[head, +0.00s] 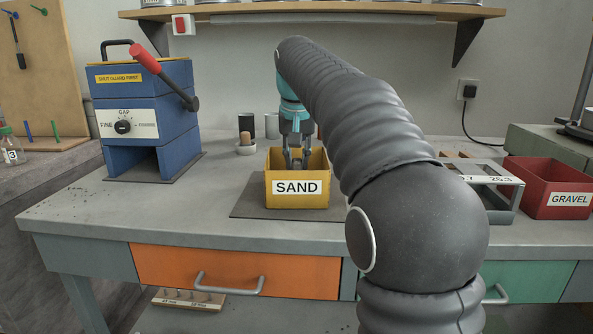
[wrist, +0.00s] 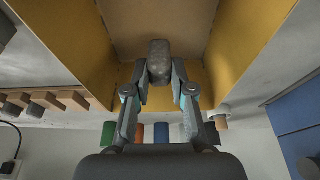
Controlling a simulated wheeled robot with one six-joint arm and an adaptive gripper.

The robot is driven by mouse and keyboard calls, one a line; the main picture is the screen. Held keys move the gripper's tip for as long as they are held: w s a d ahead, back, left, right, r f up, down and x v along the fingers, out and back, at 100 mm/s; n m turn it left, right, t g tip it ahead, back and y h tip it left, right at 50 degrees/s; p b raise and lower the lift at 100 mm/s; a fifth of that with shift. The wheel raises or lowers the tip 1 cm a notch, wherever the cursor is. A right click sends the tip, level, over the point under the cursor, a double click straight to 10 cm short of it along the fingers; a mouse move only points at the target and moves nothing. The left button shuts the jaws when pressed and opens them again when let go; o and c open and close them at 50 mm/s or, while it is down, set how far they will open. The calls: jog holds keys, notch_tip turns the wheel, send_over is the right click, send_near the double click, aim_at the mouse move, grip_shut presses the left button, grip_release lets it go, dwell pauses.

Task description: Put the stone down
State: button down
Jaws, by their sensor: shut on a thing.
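A dark grey stone (wrist: 160,60) is held between the fingertips of my gripper (wrist: 161,76) in the wrist view. My gripper, also in the head view (head: 296,162), points down into the open top of the yellow bin (head: 297,203) labelled SAND. The bin's yellow walls (wrist: 68,38) rise around the stone in the wrist view, with a plain tan-brown floor beyond it. I cannot tell whether the stone touches that floor. In the head view the stone is not clearly made out behind the fingers and the bin's front wall.
The SAND bin stands on a dark mat (head: 244,202) on the bench. A blue crusher (head: 148,95) with a red-handled lever stands left. A grey frame (head: 495,185) and the red GRAVEL bin (head: 555,188) are right. A mortar with pestle (head: 246,148) sits behind. The front-left bench is clear.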

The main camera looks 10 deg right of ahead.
jog(key=shift+f, duration=0.85)
jog(key=shift+f, duration=0.1)
jog(key=c, duration=1)
grip_release()
jog(key=p+v, duration=0.3)
jog(key=v, duration=0.9)
jog(key=shift+s, duration=0.1)
